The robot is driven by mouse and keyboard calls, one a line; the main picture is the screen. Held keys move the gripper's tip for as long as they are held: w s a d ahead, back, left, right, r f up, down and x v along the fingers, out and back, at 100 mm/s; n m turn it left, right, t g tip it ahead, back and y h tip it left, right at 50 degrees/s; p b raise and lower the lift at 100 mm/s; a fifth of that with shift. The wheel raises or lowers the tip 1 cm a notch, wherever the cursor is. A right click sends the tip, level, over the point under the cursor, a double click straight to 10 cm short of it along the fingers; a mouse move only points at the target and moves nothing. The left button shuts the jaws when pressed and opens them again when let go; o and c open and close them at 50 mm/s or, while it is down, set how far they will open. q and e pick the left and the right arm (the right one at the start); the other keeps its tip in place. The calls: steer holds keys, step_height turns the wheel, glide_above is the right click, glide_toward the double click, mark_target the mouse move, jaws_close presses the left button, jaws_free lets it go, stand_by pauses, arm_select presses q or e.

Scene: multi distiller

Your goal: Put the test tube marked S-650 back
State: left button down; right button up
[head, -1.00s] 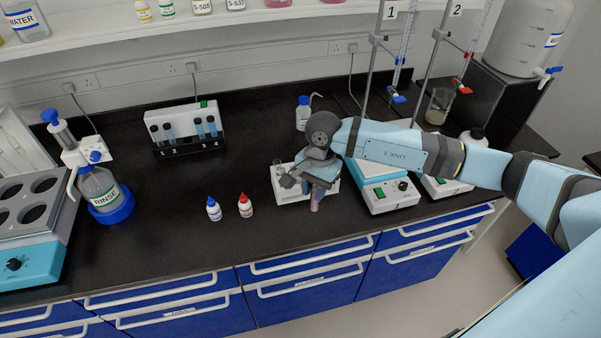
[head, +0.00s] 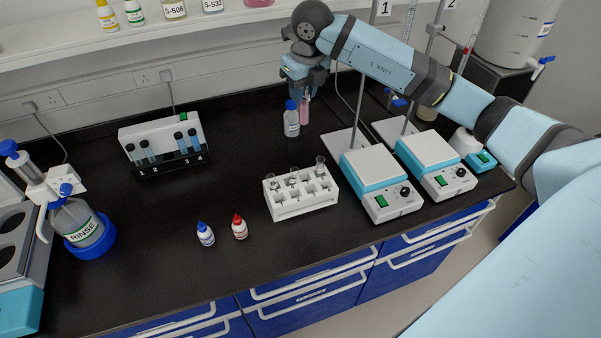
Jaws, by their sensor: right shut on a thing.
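My right gripper (head: 304,84) is raised over the back of the bench, pointing down. It is shut on a slim test tube (head: 305,108) with pink liquid, which hangs roughly upright in front of the wall, beside a blue-capped bottle. Its label cannot be read. The white test tube rack (head: 306,209) stands on the bench, below and in front of the gripper. A few tubes stand in its back row, one at the right end (head: 320,164); the front holes look empty. My left gripper is not in view.
A blue-capped bottle (head: 291,122) stands just left of the held tube. Two hotplate stirrers (head: 372,166) with stands are right of the rack. Two dropper bottles (head: 239,228) stand front left. A shelf (head: 150,43) overhangs behind.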

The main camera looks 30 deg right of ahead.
step_height(320, 180, down, 19)
steer(key=p, duration=0.3)
steer(key=shift+s, duration=0.1)
steer(key=shift+f+b, duration=0.35)
steer(key=shift+f, duration=0.25)
steer(key=o, duration=0.9)
steer(key=shift+r, duration=0.1)
